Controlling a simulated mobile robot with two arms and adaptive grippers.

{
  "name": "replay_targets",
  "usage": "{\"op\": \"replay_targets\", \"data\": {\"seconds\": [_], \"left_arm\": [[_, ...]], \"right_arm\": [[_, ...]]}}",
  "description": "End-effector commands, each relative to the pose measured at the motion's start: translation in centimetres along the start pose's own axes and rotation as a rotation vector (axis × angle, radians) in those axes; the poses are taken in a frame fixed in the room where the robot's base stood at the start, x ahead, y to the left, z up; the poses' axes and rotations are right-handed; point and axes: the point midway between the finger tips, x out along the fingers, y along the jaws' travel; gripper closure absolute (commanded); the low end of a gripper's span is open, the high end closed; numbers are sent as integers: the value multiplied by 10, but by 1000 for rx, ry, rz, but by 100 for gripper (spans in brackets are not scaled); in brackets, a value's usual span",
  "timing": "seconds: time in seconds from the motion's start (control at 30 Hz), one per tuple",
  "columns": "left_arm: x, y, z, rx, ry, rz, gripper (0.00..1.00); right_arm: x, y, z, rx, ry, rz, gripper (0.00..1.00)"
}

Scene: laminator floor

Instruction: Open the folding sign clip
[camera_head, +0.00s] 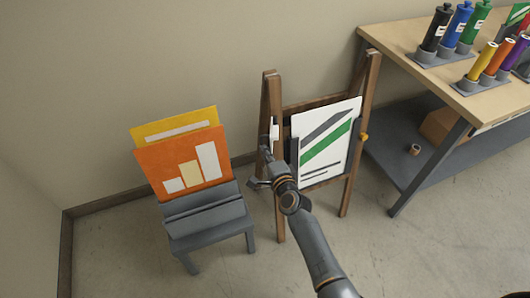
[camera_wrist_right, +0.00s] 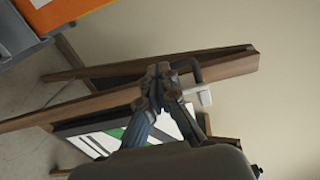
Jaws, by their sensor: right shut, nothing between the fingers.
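The folding sign (camera_head: 280,210) is a wooden A-frame that stands open, with a white panel (camera_head: 325,140) of grey and green stripes on its right. In the right wrist view its wooden legs (camera_wrist_right: 225,66) run across the picture. A dark bent bar with a white tab (camera_wrist_right: 205,97) shows beside the wood, probably the clip; the white tab (camera_head: 274,131) also shows at the left leg in the head view. My right gripper (camera_head: 266,162) is shut and empty, its fingertips (camera_wrist_right: 160,74) close beside the bar. Contact cannot be told. My left gripper is out of view.
A grey stand (camera_head: 205,222) with orange (camera_head: 185,160) and yellow boards is left of the sign. A workbench (camera_head: 400,50) with several coloured bottles stands at right, above a grey lower shelf (camera_head: 395,150). A wall is close behind. Floor in front is clear.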

Motion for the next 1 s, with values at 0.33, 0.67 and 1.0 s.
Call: {"op": "replay_targets", "data": {"seconds": [0.33, 0.67, 1.0], "left_arm": [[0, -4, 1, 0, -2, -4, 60], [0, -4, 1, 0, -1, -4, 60], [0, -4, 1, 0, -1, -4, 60]], "right_arm": [[-26, 2, 1, 2, 0, 1, 100], [-92, 1, 0, 0, 0, 2, 100], [-120, 0, 0, 0, 0, 0, 100]]}}
